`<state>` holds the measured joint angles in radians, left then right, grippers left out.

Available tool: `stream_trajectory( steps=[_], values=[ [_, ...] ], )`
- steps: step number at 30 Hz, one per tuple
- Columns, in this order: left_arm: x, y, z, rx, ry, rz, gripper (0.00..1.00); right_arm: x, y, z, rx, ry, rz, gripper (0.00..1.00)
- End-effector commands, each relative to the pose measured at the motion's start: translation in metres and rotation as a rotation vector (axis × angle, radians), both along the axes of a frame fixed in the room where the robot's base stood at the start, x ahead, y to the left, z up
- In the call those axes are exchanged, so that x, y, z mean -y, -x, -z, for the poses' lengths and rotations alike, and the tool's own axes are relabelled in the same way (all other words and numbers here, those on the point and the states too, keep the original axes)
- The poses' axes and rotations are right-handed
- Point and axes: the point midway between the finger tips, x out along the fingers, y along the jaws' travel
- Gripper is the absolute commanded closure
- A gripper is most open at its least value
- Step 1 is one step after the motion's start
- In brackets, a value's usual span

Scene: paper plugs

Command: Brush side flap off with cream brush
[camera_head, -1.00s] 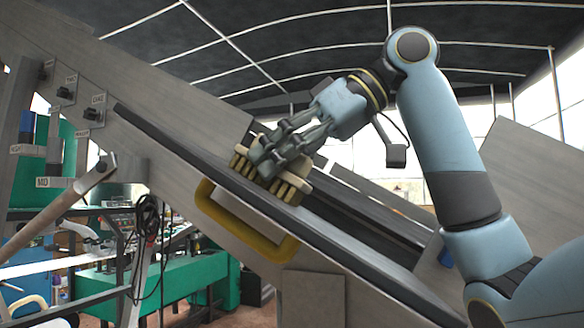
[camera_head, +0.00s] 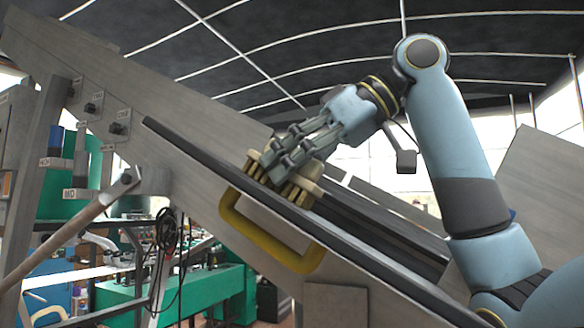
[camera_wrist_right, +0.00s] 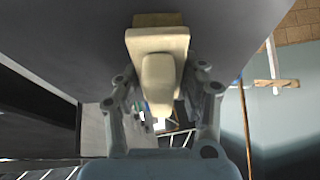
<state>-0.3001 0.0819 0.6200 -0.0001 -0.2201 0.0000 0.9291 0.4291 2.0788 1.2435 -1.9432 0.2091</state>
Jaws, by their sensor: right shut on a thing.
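My right gripper (camera_head: 290,158) is shut on the cream brush (camera_head: 305,184) in the middle of the head view. The brush's tan bristles point down toward the dark long edge strip (camera_head: 190,152) of a sloping grey panel; I cannot tell whether they touch it. In the right wrist view, the brush's cream back and handle (camera_wrist_right: 158,82) lie between the two fingers, in front of a grey surface (camera_wrist_right: 235,22). I cannot make out which part is the side flap or anything lying on it. My left gripper is not in view.
A yellow handle (camera_head: 266,240) sticks out from the panel's side just below the brush. Labelled knobs (camera_head: 92,108) sit on the sloping frame at the upper left. A grey bar (camera_head: 68,230) crosses the lower left, with green machinery (camera_head: 178,288) behind it.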

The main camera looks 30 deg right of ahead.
Motion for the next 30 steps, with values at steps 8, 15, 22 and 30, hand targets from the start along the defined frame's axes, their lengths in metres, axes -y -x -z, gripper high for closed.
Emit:
stream_trajectory(
  steps=[8, 15, 22, 30],
  values=[
    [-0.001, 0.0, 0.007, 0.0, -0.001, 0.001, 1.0, 0.009, 0.008, 0.015, -0.022, 0.009, 0.002, 1.0],
    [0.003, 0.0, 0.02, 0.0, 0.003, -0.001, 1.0, 0.023, 0.023, 0.027, -0.024, 0.013, 0.003, 1.0],
    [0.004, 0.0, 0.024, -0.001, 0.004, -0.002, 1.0, 0.028, 0.03, 0.029, -0.022, 0.01, 0.001, 1.0],
    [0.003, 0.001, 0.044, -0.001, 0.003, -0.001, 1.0, 0.041, 0.044, 0.042, -0.021, 0.013, 0.005, 1.0]
  ],
)
